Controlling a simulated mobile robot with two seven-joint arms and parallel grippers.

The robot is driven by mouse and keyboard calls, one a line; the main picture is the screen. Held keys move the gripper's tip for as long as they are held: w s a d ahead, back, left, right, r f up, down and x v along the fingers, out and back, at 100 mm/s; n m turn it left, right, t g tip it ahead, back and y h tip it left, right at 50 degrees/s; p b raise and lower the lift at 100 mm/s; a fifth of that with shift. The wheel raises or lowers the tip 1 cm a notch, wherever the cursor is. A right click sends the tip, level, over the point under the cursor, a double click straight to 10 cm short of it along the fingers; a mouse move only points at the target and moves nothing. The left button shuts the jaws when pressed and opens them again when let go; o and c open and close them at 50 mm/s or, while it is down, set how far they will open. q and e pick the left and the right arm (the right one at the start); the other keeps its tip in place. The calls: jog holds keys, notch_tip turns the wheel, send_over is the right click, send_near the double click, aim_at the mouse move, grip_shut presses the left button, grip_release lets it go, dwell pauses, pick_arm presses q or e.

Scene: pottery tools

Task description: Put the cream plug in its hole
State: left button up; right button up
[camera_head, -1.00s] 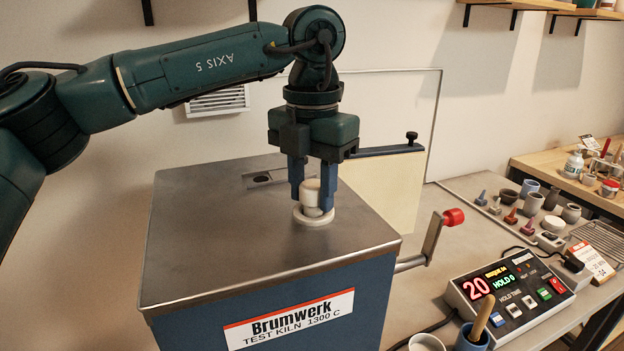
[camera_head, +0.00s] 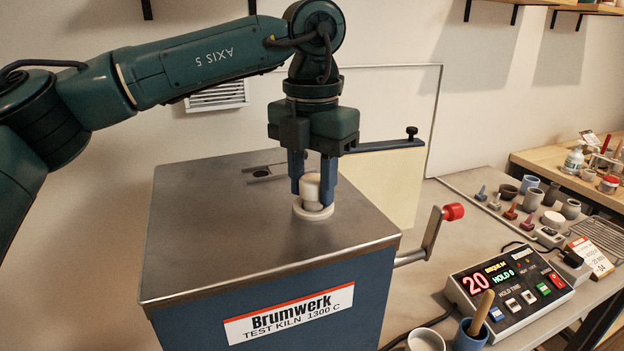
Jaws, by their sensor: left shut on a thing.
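The cream plug (camera_head: 312,188) stands upright at the cream ring (camera_head: 313,216) on the steel top of the blue kiln (camera_head: 210,215). My left gripper (camera_head: 313,192) points straight down and is shut on the plug, one blue finger on each side. The plug's lower end meets the ring's opening; how deep it sits inside cannot be told. The hole itself is hidden by the plug. My right gripper is not in view.
A red-knobbed crank (camera_head: 432,232) sticks out at the kiln's right. A control box (camera_head: 508,290) and several small pots stand on the bench to the right.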

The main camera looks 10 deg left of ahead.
aim_at(312, 179)
pick_arm(q)
jog(key=shift+f+b, duration=0.45)
jog(key=shift+f, duration=0.2)
jog(key=o, duration=0.7)
jog(key=shift+r+p, duration=0.6)
jog(key=shift+r, duration=4.95)
